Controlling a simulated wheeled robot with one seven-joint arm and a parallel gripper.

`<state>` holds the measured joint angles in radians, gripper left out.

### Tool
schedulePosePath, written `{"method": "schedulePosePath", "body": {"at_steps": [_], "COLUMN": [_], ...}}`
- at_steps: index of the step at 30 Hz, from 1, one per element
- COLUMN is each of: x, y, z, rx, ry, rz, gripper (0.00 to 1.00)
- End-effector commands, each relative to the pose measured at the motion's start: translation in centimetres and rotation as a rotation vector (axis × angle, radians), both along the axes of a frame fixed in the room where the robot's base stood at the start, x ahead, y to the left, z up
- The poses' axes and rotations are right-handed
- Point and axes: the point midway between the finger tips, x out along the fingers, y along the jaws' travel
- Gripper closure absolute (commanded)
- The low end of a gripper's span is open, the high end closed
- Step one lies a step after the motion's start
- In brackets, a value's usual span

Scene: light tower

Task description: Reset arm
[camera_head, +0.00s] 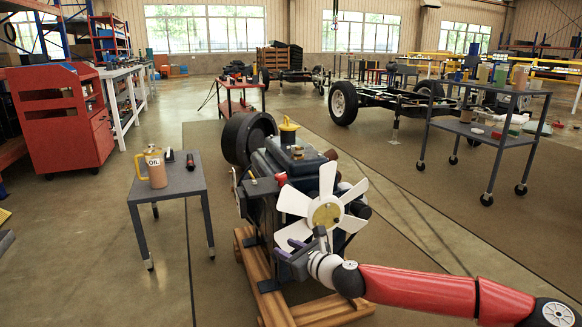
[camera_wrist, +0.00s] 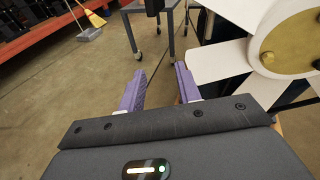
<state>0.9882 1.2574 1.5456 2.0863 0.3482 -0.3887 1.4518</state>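My gripper (camera_wrist: 158,92) is open in the wrist view, its two purple fingers apart with only floor visible between them. In the head view my gripper (camera_head: 287,248) is at the left end of my red and white arm, low in front of the engine (camera_head: 262,200). The white engine fan (camera_head: 325,212) is just above and to the right of it. In the wrist view the fan (camera_wrist: 240,62) fills the upper right, close to the right finger. I cannot tell whether they touch.
The engine stands on a wooden pallet (camera_head: 275,300). A small grey table (camera_head: 180,183) at left holds an oil jug (camera_head: 156,170). A grey cart (camera_head: 480,135) stands at right, a red cabinet (camera_head: 62,118) at far left. The floor between the cabinet and the small table is clear.

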Motion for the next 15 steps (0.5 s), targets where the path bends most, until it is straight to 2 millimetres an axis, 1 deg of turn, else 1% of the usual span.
{"method": "schedulePosePath", "body": {"at_steps": [1,3,6,8,10,13,15], "x": [-1.6,-3.8,-6.9,-8.6,-10.5,-12.8,-14.2], "y": [2.6,4.9,6.8,7.1,6.8,5.4,4.0], "z": [-0.8,-2.7,-5.0,-6.2,-7.1,-7.5,-7.1], "rx": [-0.14,-0.32,-0.565,-0.705,-0.862,-1.073,-1.213], "ry": [-0.031,-0.075,-0.135,-0.171,-0.209,-0.26,-0.293], "rz": [0.094,0.22,0.397,0.501,0.614,0.767,0.866], "gripper": [0.66,0.66,0.66,0.66,0.66,0.66,0.66]}}
